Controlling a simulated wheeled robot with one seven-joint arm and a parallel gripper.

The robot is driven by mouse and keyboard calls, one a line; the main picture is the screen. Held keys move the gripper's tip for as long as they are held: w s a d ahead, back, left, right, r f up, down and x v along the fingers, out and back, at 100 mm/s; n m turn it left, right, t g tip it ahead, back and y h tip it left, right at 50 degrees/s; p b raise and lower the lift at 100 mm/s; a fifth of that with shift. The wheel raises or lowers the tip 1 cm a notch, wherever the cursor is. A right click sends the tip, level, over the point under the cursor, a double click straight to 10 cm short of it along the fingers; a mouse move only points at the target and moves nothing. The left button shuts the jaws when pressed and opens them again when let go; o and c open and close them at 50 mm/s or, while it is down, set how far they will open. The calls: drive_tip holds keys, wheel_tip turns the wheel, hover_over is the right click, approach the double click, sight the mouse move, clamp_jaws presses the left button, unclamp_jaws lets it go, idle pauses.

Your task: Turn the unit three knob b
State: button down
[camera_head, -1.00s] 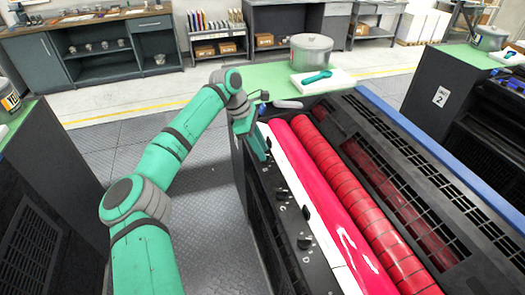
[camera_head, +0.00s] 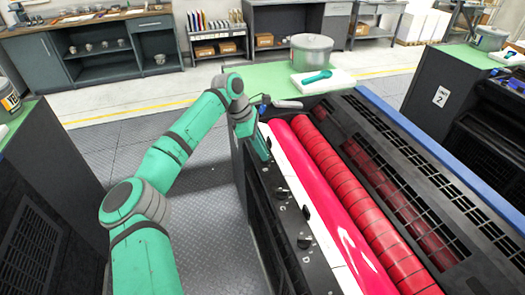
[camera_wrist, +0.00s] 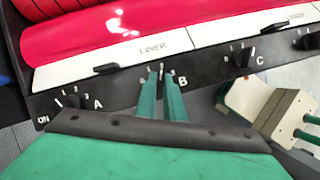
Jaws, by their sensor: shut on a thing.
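Knob B (camera_wrist: 161,72) is a small dark knob on the black control strip, beside the white letter B and small position numbers. In the wrist view my gripper (camera_wrist: 161,82) has one green finger on each side of it and is shut on it. The fingers hide much of the knob, so its exact setting is hard to read. In the head view my gripper (camera_head: 262,149) is at the far part of the strip (camera_head: 321,273), and knob B is hidden there.
Knob A (camera_wrist: 69,101) is left of B, and knob C (camera_wrist: 243,57) is right of it. A white cover (camera_wrist: 120,62) and a glossy red roller (camera_wrist: 110,32) run alongside. A metal pot (camera_head: 311,52) stands on the green top beyond.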

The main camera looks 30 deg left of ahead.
drive_tip(key=n+t+y, duration=0.1)
drive_tip(key=n, duration=0.3)
drive_tip(key=shift+s, duration=0.2)
drive_tip(key=n, duration=0.2)
drive_tip(key=n+t+y, duration=0.1)
drive_tip(key=n, duration=0.2)
drive_tip(key=shift+d+y, duration=0.2)
drive_tip(key=shift+y, duration=0.1)
idle(0.3)
drive_tip(key=c, duration=1.9)
unclamp_jaws()
drive_tip(key=shift+o, duration=0.2)
drive_tip(key=v, duration=1.1)
drive_tip(key=shift+s, duration=0.15)
